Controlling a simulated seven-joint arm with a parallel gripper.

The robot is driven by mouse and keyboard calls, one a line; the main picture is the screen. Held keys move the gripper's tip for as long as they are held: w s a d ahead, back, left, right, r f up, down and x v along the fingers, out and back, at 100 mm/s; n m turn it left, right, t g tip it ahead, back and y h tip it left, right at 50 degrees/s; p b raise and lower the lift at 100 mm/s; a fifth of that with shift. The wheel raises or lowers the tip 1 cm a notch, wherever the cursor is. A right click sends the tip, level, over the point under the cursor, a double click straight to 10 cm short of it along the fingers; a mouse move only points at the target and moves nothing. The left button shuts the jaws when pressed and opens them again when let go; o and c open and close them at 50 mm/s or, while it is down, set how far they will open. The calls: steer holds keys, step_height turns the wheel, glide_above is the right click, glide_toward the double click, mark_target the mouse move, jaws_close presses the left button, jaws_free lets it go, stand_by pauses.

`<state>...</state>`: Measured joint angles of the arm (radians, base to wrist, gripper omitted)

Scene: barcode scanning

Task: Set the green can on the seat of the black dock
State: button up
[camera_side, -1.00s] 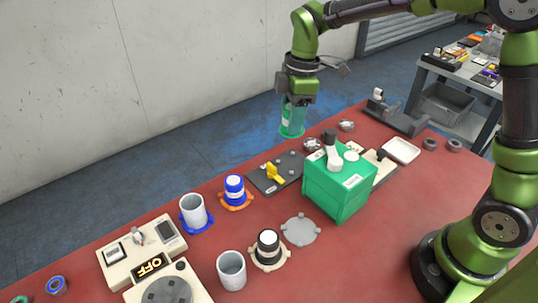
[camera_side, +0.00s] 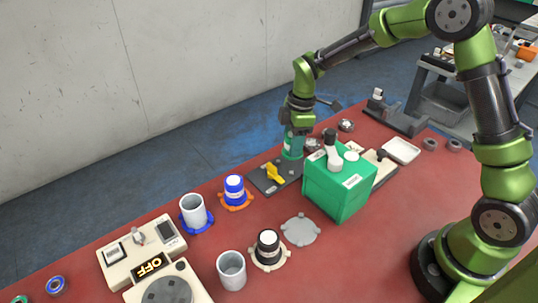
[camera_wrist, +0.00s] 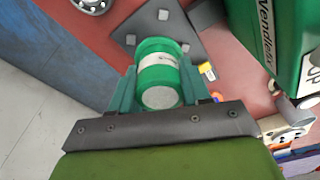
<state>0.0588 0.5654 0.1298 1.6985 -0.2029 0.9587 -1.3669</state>
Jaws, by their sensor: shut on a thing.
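The green can (camera_side: 292,148) is upright between the fingers of my gripper (camera_side: 292,138), which is shut on it. In the wrist view the can (camera_wrist: 158,72) shows green sides, a pale band and a whitish top, with a finger of my gripper (camera_wrist: 160,85) on each side. The black dock (camera_side: 263,182) is a dark flat plate with a yellow handle and small grey blocks. The can is at its far right end. In the wrist view, grey blocks of the dock (camera_wrist: 135,24) stand around the can. I cannot tell whether the can's base touches the plate.
A green box (camera_side: 338,187) with a white-and-black device on top stands close to the right of the can. Metal round parts (camera_side: 346,125) lie behind it. Blue (camera_side: 197,228) and orange (camera_side: 236,205) docks stand to the left; a grey flat dock (camera_side: 300,230) is empty in front.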

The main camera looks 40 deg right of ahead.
steer(key=shift+f, duration=1.95)
steer(key=shift+f, duration=0.1)
steer(key=o, duration=1.2)
steer(key=shift+c, duration=0.2)
